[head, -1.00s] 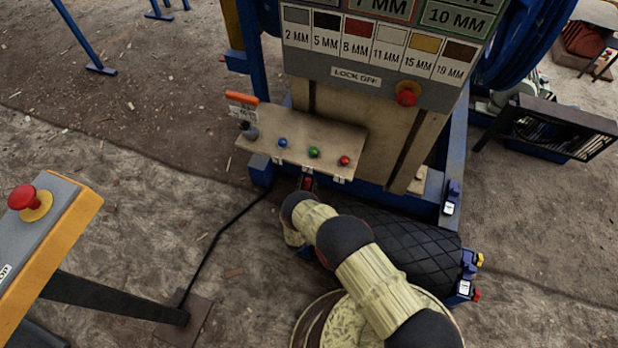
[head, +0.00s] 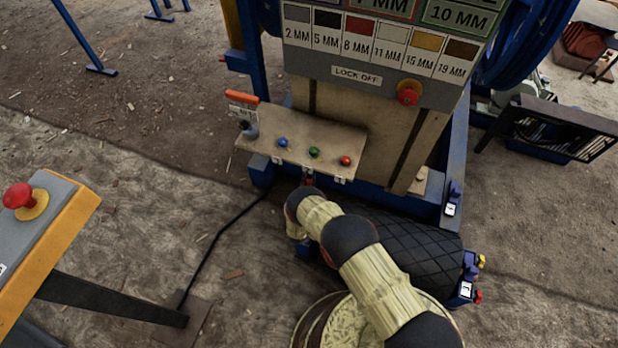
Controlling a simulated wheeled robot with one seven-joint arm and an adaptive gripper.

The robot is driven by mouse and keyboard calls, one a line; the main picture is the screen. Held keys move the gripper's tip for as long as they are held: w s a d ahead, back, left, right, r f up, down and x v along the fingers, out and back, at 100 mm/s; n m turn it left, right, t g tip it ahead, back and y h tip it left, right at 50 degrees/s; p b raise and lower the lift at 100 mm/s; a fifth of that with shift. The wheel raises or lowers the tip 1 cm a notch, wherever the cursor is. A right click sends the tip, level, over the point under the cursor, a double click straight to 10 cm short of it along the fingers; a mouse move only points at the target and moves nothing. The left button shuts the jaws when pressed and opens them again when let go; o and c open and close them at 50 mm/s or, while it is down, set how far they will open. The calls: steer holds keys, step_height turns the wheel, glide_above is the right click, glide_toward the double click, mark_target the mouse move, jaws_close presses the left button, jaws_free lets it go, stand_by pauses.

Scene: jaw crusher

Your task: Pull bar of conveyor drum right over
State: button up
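The conveyor drum (head: 410,252) is a black roller with a diamond pattern, low at the foot of the crusher. At its right end is a blue fitting (head: 468,268) with a white label and yellow and red knobs. A second small blue labelled piece (head: 452,200) stands on the frame behind that end. I cannot tell which part is the bar. My arm crosses the drum's left part, with its wrist near the drum's left end, away from the right-end fittings. My gripper's fingers are hidden or too small to make out beyond the wrist.
A control shelf (head: 300,138) with blue, green and red buttons is just beyond my wrist. A red lock-off knob (head: 408,92) is above it. A yellow-edged stand with a red button (head: 18,196) is at left. Open ground lies between, crossed by a black cable (head: 210,250).

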jaws_close()
stand_by(0.3)
